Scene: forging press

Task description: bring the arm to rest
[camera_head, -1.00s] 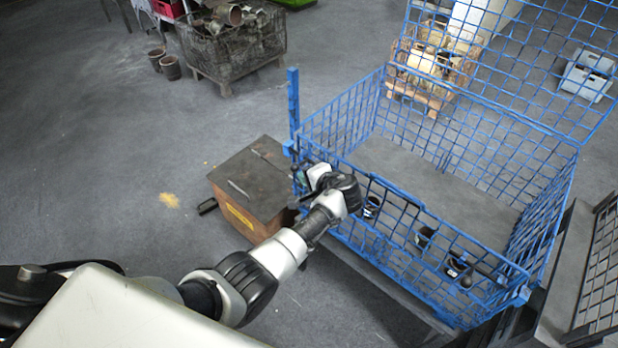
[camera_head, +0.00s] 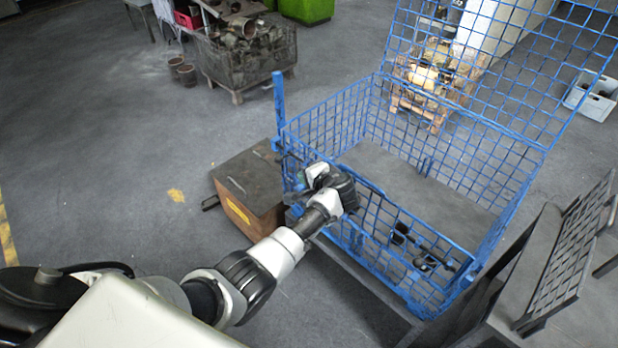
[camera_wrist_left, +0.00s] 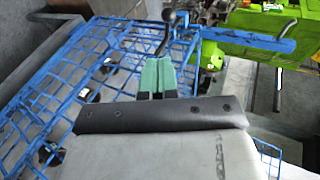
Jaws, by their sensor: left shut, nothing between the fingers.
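My left arm (camera_head: 275,255) comes in from the lower left of the head view. Its wrist is at the left front corner of the blue wire basket (camera_head: 355,97). My left gripper (camera_wrist_left: 156,76) shows in the wrist view as two green fingers, shut together and empty. In the head view the fingers are mostly hidden behind the wrist. The basket's blue mesh also shows in the wrist view (camera_wrist_left: 85,70), beneath and left of the fingers. Whether they touch it I cannot tell. My right gripper is in neither view.
A brown box (camera_head: 245,190) stands on the floor beside the basket's left corner, close to my wrist. A dark grey slatted rack (camera_head: 560,265) stands at the right. A bin of metal parts (camera_head: 243,60) is at the back. The floor on the left is clear.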

